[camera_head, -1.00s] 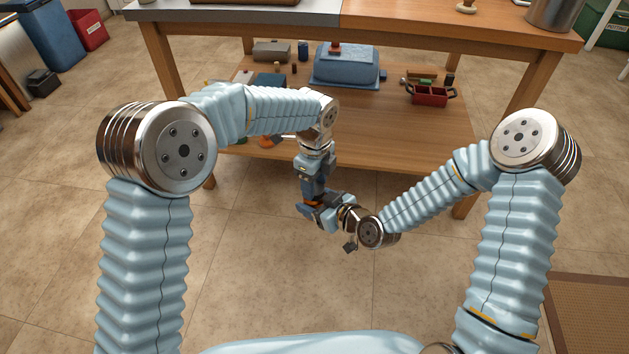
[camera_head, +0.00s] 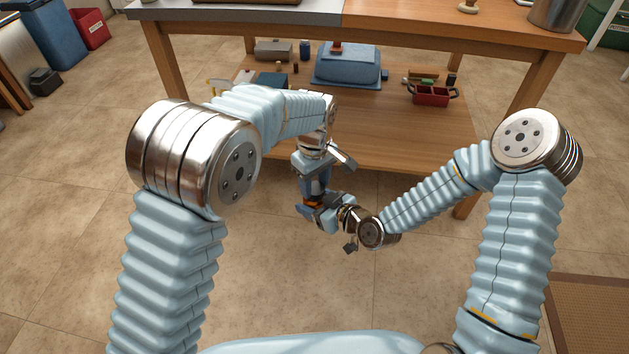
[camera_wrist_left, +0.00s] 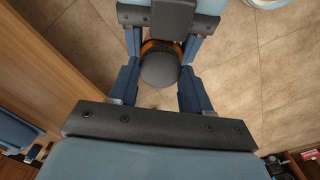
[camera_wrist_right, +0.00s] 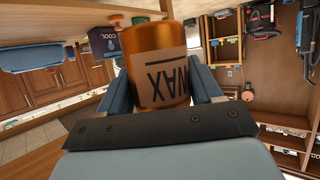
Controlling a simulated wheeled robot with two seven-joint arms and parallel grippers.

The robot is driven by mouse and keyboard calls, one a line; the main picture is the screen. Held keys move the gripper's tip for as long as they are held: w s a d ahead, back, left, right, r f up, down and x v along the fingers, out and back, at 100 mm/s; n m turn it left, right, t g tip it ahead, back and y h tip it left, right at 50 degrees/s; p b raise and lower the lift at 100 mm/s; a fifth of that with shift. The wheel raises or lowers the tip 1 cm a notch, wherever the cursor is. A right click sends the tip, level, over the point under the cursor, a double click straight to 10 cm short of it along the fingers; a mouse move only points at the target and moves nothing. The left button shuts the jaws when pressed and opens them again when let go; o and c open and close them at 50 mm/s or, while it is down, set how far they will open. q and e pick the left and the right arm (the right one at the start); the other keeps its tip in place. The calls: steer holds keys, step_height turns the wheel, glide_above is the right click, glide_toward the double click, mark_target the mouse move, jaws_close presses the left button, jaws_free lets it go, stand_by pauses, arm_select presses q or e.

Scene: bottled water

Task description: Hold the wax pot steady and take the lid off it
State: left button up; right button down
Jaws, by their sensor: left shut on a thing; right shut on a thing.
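The amber wax pot (camera_wrist_right: 160,55) with a pale "WAX" label fills the middle of the right wrist view, its lettering upside down. My right gripper (camera_head: 322,210) is shut on the pot from the side. The round dark grey lid (camera_wrist_left: 160,70) sits between the fingers of my left gripper (camera_wrist_left: 158,88), which is shut on it from above. A strip of the amber pot shows behind the lid in the left wrist view. In the head view the left gripper (camera_head: 316,188) is directly above the right one. I cannot tell whether the lid still touches the pot.
A wooden bench stands ahead, its lower shelf (camera_head: 400,145) holding a blue container (camera_head: 345,68), a red caddy (camera_head: 432,95) and small items. Both grippers are in front of this shelf, above open tiled floor (camera_head: 280,280).

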mark_target(314, 187)
arm_select(q)
steer(key=shift+d, duration=0.15)
arm_select(e)
steer(key=shift+a, duration=0.1)
arm_select(q)
steer(key=shift+r, duration=0.2)
steer(key=shift+r, duration=0.95)
steer(key=shift+r, duration=2)
steer(key=shift+a, duration=0.25)
arm_select(e)
steer(key=shift+d, duration=0.2)
